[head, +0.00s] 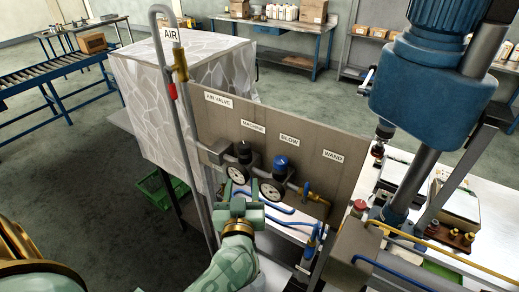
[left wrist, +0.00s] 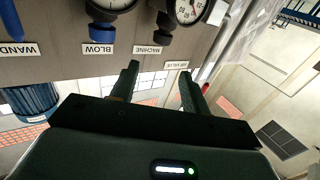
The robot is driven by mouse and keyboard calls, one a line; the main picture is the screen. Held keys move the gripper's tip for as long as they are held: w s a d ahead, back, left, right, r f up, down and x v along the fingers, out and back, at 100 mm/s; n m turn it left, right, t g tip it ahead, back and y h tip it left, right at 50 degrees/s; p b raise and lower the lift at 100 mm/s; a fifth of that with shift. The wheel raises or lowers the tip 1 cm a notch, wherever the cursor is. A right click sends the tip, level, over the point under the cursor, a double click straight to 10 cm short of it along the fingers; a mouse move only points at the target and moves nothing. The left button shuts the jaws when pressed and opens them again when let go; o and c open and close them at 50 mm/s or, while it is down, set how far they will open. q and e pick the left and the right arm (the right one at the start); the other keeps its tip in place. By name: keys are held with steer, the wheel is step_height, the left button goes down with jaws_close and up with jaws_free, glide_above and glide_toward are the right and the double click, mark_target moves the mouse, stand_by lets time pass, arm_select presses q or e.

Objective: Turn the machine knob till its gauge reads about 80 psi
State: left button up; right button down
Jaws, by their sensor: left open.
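The machine knob (head: 243,152) is black and sits on the grey panel below the MACHINE label (head: 253,128). Its round white gauge (head: 237,173) is just below it; the needle is too small to read. In the left wrist view, which is upside down, the dark machine knob (left wrist: 163,27) is above its label and the gauge (left wrist: 189,10) is cut by the top edge. My left gripper (head: 241,193) is open and empty, in front of the panel and below the gauge in the picture, apart from the knob. My right gripper is out of view.
The blue BLOW knob (head: 281,163) and its gauge (head: 272,190) are close on the right. A yellow WAND valve (head: 308,192) is farther right. A grey vertical pipe (head: 187,130) stands left of the panel (head: 315,170). Blue hoses (head: 275,208) run below.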

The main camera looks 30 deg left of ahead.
mark_target(244, 151)
arm_select(q)
steer(key=x, duration=1.6)
steer(key=shift+w+a+f, duration=0.1)
steer(key=shift+a+f, duration=0.15)
steer(key=shift+a, duration=0.05)
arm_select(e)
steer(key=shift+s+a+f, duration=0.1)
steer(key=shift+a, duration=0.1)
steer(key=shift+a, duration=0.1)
arm_select(q)
steer(key=c, duration=0.7)
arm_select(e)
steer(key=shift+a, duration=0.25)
